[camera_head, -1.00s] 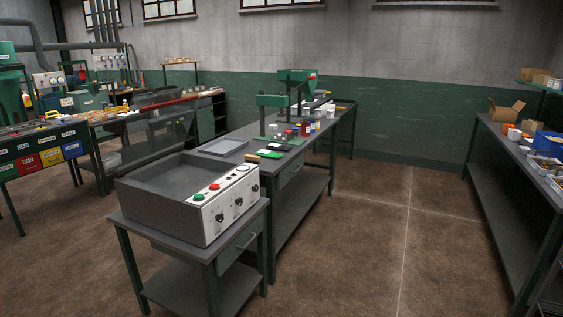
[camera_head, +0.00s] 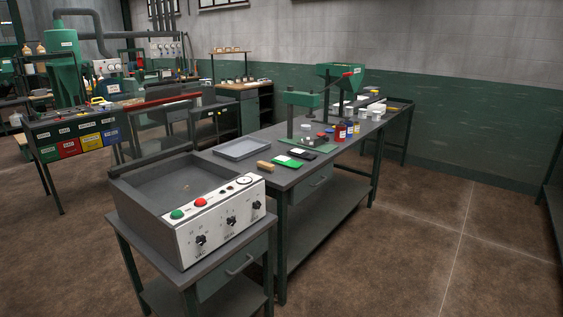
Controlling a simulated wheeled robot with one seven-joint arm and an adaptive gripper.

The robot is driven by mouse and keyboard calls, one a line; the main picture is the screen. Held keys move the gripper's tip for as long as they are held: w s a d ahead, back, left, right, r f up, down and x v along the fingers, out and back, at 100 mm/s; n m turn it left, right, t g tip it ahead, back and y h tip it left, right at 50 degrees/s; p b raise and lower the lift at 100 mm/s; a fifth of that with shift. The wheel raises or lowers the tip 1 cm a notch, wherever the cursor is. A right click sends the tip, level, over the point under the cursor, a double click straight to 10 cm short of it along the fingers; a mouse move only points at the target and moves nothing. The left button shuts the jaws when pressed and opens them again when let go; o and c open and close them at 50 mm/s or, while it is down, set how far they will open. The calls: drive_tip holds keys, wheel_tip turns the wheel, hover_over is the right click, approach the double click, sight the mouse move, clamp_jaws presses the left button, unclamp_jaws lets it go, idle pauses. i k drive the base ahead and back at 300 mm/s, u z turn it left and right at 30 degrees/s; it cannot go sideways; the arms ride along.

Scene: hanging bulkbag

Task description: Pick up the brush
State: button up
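A small tan item (camera_head: 264,166) lies on the near end of the long grey workbench (camera_head: 230,173). It may be the brush, but it is too small to tell for sure. My gripper is not in view.
A grey box machine with knobs and buttons (camera_head: 218,217) stands on a small table in front of the bench. Green presses (camera_head: 301,100) and several small bottles stand farther along the bench. The floor (camera_head: 420,235) to the right is clear.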

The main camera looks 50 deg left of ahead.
sight(265, 167)
drive_tip(key=u, duration=0.35)
drive_tip(key=i, duration=1.45)
drive_tip(key=u, duration=1.55)
drive_tip(key=i, duration=0.85)
drive_tip(key=u, duration=0.8)
